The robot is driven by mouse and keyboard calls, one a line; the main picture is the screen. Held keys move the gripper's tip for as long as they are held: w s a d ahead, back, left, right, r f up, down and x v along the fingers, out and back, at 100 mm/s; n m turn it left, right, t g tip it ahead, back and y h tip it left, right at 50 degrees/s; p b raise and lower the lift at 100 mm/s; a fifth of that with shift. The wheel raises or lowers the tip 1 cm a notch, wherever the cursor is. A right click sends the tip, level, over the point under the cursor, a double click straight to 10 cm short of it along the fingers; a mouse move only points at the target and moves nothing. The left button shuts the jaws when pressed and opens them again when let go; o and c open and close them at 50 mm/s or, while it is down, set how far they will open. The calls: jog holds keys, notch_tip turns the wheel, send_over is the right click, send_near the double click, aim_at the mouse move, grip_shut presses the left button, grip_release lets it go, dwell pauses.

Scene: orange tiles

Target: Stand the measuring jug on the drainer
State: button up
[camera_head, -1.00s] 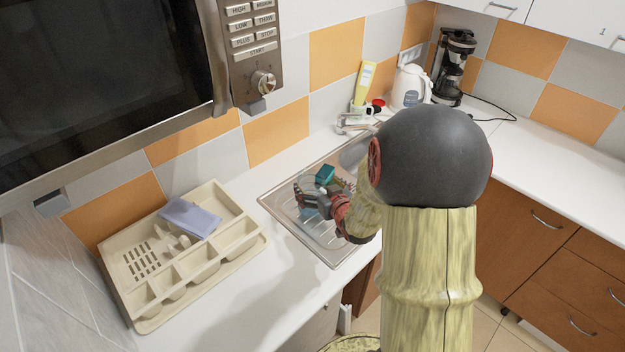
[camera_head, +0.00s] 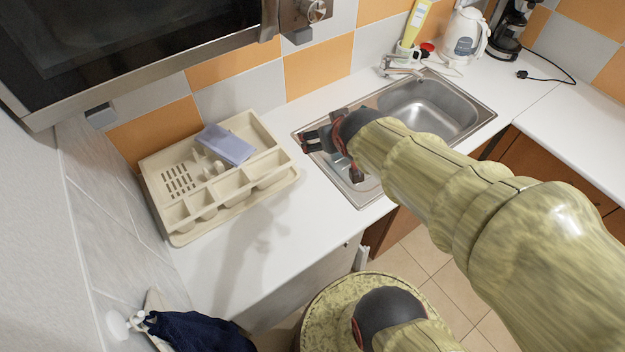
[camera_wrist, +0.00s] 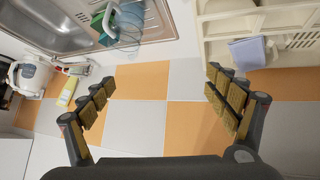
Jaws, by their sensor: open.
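The drainer (camera_head: 262,183) is a beige slotted rack with compartments on the counter left of the sink. It also shows at the top right of the wrist view (camera_wrist: 276,18). A clear, bluish vessel that looks like the measuring jug (camera_wrist: 129,32) is on the sink's ribbed side in the wrist view, beside a teal item (camera_wrist: 103,25). In the head view my arm and gripper hide it. My gripper (camera_head: 312,141) is over the left end of the sink unit, right of the drainer. In the wrist view my gripper (camera_wrist: 148,85) has its fingers wide apart and empty.
The microwave (camera_head: 150,45) overhangs the back left. A yellow bottle (camera_head: 416,22), a kettle (camera_head: 464,36) and a coffee maker (camera_head: 514,28) stand beyond the sink basin (camera_head: 425,105). Counter in front of the drainer is clear.

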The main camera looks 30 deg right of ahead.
jog(key=s+a+r+n+g+y, duration=0.1)
jog(key=s+a+r, duration=0.1)
jog(key=s+a, duration=0.4)
jog(key=s+a+r+n+g+y, duration=0.1)
jog(key=s+a+r+y, duration=0.1)
jog(key=s+a, duration=0.5)
jog(key=shift+r+g, duration=0.3)
jog(key=shift+g, duration=0.1)
notch_tip(320, 180, down, 4)
jog(key=b, duration=0.3)
jog(key=shift+b, duration=0.4)
